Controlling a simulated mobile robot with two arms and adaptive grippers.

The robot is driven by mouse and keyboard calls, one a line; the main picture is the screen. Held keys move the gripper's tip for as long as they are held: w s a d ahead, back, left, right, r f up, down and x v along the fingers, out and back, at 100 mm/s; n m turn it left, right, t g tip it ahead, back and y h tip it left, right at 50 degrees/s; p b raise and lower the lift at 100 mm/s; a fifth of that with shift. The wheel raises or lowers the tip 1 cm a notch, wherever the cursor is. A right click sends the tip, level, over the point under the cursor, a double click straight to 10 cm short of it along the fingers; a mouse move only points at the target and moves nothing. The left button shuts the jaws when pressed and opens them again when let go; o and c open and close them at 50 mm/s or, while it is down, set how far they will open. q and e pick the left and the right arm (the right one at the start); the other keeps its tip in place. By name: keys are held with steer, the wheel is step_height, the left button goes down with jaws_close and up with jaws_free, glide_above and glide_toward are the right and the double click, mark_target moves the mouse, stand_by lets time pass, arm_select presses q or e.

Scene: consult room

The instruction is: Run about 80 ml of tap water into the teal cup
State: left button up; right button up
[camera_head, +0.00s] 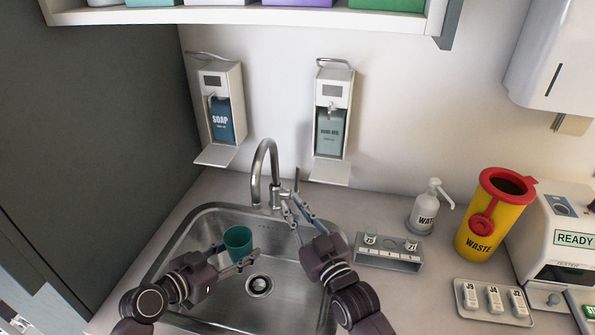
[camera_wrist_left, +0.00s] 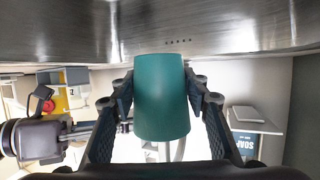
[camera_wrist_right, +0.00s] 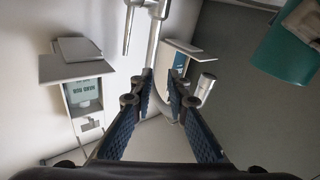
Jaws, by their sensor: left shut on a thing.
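The teal cup (camera_head: 238,241) is upright in the sink area, held by my left gripper (camera_head: 236,255). The left wrist view shows the cup (camera_wrist_left: 162,98) between the two fingers. The chrome tap (camera_head: 268,160) stands behind the sink, its spout end above and slightly right of the cup in the head view. No water stream is visible. The tap lever (camera_head: 297,181) points upward. My right gripper (camera_head: 291,204) is beside the tap body, just below the lever. Its fingers are apart in the right wrist view (camera_wrist_right: 160,100), with nothing clearly held between them.
The steel sink (camera_head: 290,296) has a drain (camera_head: 259,285) right of the cup. A soap dispenser (camera_head: 222,118) and hand-rub dispenser (camera_head: 331,125) hang behind. A small rack (camera_head: 389,253), pump bottle (camera_head: 424,212) and yellow waste bin (camera_head: 487,228) stand right of the sink.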

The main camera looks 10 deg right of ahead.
mark_target(298, 172)
steer(key=w+d+m+h, duration=0.2)
steer(key=d+m, duration=0.1)
steer(key=d, duration=0.2)
steer(key=shift+g, duration=0.3)
steer(key=x, duration=1.2)
steer(key=shift+w+d+r, duration=0.1)
steer(key=shift+d, duration=0.1)
jaws_close()
steer(key=shift+s+a+n+t+y, duration=0.2)
steer(key=shift+s+n+t, duration=0.15)
steer(key=shift+s+t, duration=0.2)
steer(key=shift+s+a+n+t+y, duration=0.1)
steer(key=shift+s+a+n+t, duration=0.1)
steer(key=shift+s+n+t, duration=0.3)
